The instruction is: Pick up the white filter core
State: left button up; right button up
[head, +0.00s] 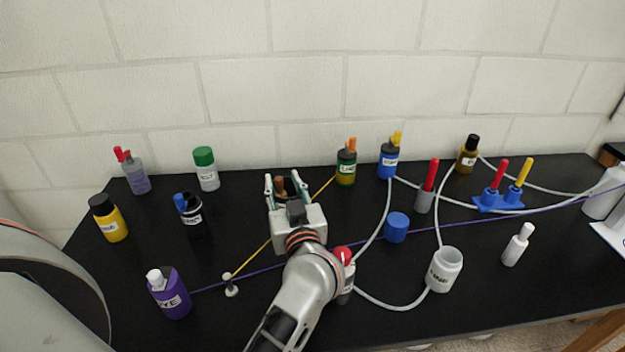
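A slim white upright piece with a narrower top (517,245), which looks like the filter core, stands at the right of the black bench. Left of it is an open white cup-like housing (443,272) with a label and pale tubing. A blue round cap (396,227) lies left of the housing. My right gripper is not in view.
Several bottles stand at the left, including a purple one (170,293) and a yellow one (109,219). A red-topped container (344,257) is partly hidden by my arm. A blue stand (498,201) holds red and yellow pieces. Tubes and a purple cord cross the bench.

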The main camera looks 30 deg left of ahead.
aim_at(518, 243)
jog(key=k+l, duration=0.75)
jog(key=l, duration=0.25)
